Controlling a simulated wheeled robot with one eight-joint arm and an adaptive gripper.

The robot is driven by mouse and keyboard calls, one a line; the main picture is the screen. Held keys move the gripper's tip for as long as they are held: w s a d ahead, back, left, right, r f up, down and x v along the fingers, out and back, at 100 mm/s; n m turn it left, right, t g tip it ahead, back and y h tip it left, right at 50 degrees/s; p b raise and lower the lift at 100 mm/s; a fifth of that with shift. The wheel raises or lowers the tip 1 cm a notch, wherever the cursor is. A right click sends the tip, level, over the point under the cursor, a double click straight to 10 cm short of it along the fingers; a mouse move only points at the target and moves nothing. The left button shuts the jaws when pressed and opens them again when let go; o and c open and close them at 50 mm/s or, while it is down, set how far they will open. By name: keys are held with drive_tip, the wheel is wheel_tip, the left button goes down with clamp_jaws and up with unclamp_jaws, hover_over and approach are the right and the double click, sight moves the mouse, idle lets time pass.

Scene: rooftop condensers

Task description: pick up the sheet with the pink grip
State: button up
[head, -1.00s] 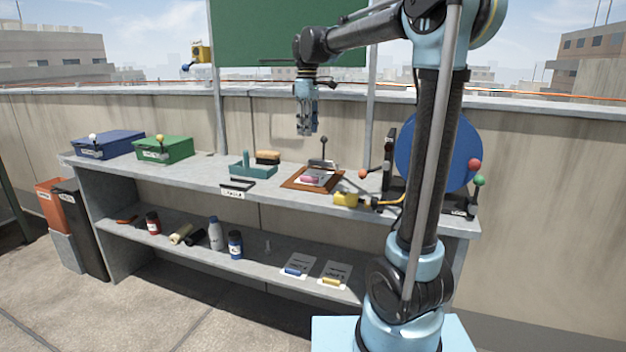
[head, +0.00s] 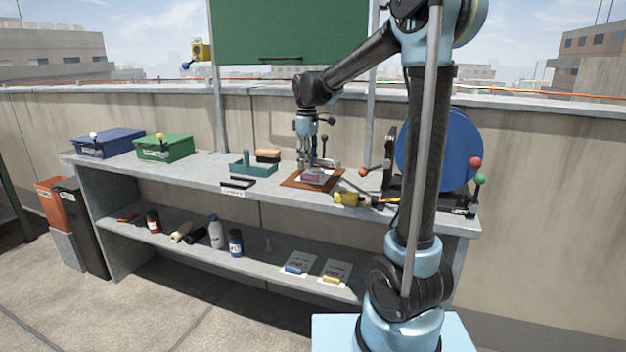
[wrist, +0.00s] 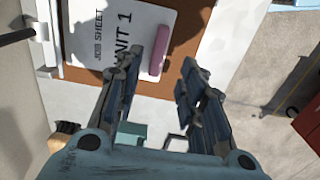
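The white job sheet (head: 325,172) with its pink grip (head: 311,178) lies on a brown board (head: 294,181) on the bench top. In the wrist view the sheet (wrist: 100,30) reads "JOB SHEET" and "UNIT 1", and the pink grip (wrist: 160,48) sits along its edge. My gripper (head: 307,164) is low over the board, close to the sheet. In the wrist view my gripper (wrist: 162,68) is open, with the pink grip in line with the gap between its fingers. Nothing is held. Whether the fingers reach down beside the grip I cannot tell.
A teal tray (head: 240,171) stands left of the board. A yellow tool (head: 346,199) and a blue disc (head: 440,150) are to the right. Two other sheets, with a blue grip (head: 295,269) and a yellow grip (head: 331,279), lie on the lower shelf.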

sight(309, 175)
drive_tip(key=shift+w+d+f, duration=0.1)
drive_tip(key=shift+d+f, duration=0.1)
drive_tip(key=shift+f, duration=1.1)
drive_tip(key=shift+d+f, duration=0.15)
drive_tip(key=shift+f, duration=1.1)
drive_tip(key=shift+c, duration=0.6)
clamp_jaws()
